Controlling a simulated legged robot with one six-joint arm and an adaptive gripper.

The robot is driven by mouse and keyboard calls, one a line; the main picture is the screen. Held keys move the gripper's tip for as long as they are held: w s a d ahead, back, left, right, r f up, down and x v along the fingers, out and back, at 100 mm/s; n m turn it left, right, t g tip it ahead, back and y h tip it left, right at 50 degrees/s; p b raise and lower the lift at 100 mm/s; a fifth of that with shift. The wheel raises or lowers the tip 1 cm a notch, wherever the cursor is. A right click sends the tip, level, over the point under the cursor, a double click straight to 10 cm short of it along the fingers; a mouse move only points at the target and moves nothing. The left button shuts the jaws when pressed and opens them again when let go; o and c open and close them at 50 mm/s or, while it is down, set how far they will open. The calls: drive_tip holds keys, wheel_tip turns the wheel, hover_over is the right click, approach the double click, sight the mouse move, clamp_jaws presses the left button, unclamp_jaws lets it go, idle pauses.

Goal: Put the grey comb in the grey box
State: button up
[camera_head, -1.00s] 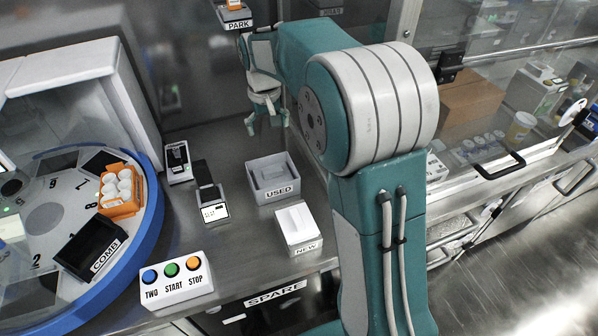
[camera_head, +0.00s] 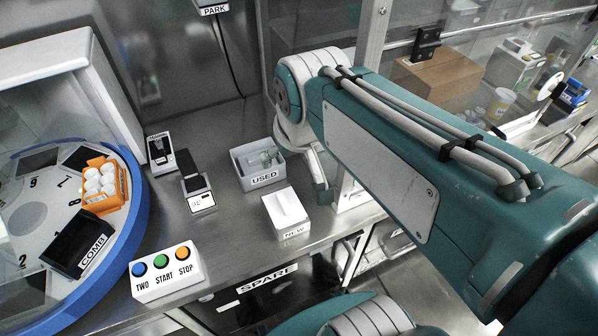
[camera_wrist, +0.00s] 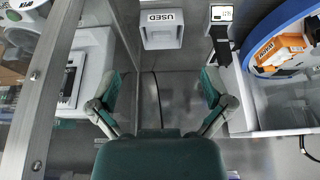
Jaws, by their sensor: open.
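The grey box labelled USED (camera_head: 264,180) stands on the steel counter; it also shows at the top of the wrist view (camera_wrist: 162,42). Something small and greyish lies in it or shows over it in the head view; I cannot tell what it is. I cannot make out the grey comb for certain. A black tray labelled COMB (camera_head: 93,254) sits on the round blue-rimmed table and looks empty. My gripper (camera_wrist: 162,88) is open, with bare counter between its fingers, apart from the USED box. In the head view it is mostly hidden by my arm.
A pale box labelled NEW (camera_head: 288,213) stands in front of the USED box. A button panel (camera_head: 165,272), a small device with a screen (camera_head: 198,192) and an orange rack (camera_head: 103,190) are to the left. A glass partition (camera_wrist: 50,70) is close on the wrist view's left.

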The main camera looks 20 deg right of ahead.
drive_tip(key=s+f+t, duration=0.1)
drive_tip(key=s+f, duration=0.1)
drive_tip(key=s, duration=0.3)
drive_tip(key=shift+s, duration=0.35)
